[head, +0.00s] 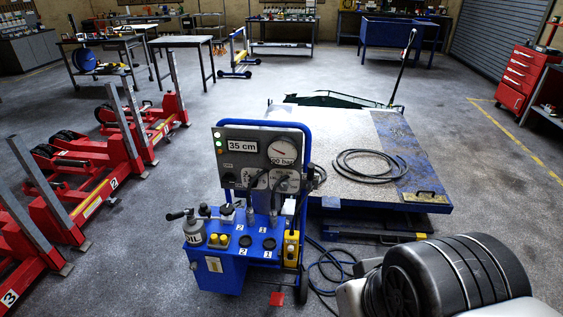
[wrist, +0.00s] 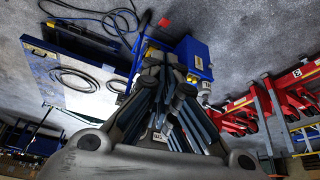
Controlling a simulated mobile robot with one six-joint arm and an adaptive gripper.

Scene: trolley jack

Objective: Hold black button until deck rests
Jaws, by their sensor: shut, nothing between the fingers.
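The blue hydraulic cart (head: 228,268) stands in the head view's centre. Its panel (head: 262,155) has a 35 cm display and a round gauge. Two black knobs or buttons, a left one (head: 245,241) and a right one (head: 269,243), sit on its top near labels 2 and 1. A yellow pendant (head: 291,248) with small dark controls hangs on its right side. The deck (head: 330,140) is level, above the floor. My gripper (wrist: 160,64) is shut and empty, in front of the cart (wrist: 192,55) in the wrist view. It hides much of the cart; contact cannot be told.
Hoses (head: 332,268) trail on the floor right of the cart. A red pedal (head: 277,298) is at its foot. Red jacks (head: 85,190) line the left side.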

